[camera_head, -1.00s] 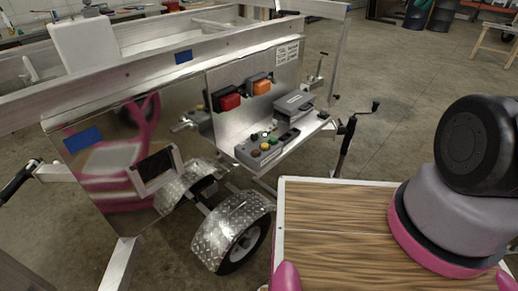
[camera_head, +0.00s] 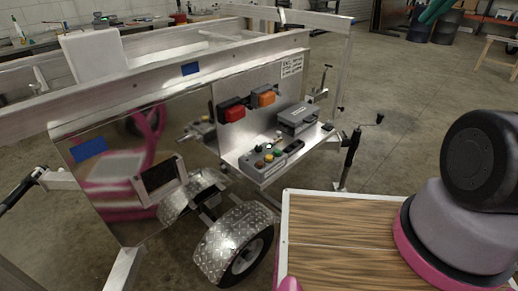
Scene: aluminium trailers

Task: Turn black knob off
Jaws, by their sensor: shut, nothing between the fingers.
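A grey control box (camera_head: 264,160) with several small coloured buttons sits on the metal shelf (camera_head: 240,161) at the side of the aluminium trailer. Green, yellow and red buttons show on its top. A black knob cannot be told apart surely at this size, so neither can its setting. A second grey box (camera_head: 298,119) sits on the same shelf, to the right and farther back. My gripper is not in view; only parts of my own body show at the right and bottom edge.
A red light (camera_head: 231,111) and an orange light (camera_head: 264,96) are on the upright panel above the shelf. A diamond-plate fender (camera_head: 230,238) and wheel stand below. A black jack handle (camera_head: 353,150) stands to the right. Concrete floor (camera_head: 400,110) is open beyond it.

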